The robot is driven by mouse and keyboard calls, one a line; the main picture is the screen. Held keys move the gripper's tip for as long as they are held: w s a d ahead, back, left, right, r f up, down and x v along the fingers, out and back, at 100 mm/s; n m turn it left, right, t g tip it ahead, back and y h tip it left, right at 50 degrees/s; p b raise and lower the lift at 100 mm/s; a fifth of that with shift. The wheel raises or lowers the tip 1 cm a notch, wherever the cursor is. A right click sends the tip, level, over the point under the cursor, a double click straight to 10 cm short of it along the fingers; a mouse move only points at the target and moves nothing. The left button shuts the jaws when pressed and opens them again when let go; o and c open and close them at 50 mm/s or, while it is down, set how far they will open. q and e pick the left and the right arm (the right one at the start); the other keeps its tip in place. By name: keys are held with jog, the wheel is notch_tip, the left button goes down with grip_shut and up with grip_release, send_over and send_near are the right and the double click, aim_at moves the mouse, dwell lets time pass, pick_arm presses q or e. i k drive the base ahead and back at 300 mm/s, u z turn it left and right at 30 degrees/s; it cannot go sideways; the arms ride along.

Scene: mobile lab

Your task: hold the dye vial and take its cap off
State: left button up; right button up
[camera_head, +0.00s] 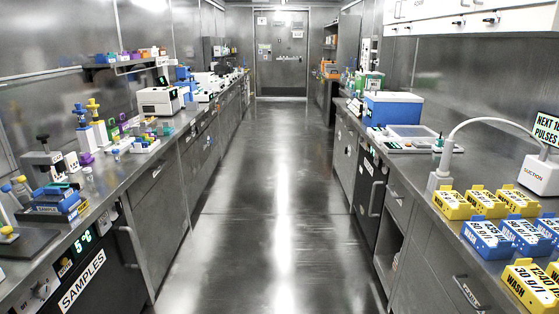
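I cannot pick out the dye vial or its cap for certain. A small teal item (438,145) stands on the right counter beside the white curved tube; it is too small to identify. Small capped pieces (88,172) stand on the left counter, also too small to tell apart. Neither of my grippers shows in the head view.
A clear aisle (268,200) runs to a closed door (280,55). The left counter holds a blue rack (58,198) and white machines (160,101). The right counter holds yellow boxes (453,205), blue boxes (487,240), a blue-topped box (393,110) and a suction unit (540,176).

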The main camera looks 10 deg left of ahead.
aim_at(116, 156)
jog(key=i, duration=4.2)
jog(key=u, duration=5.15)
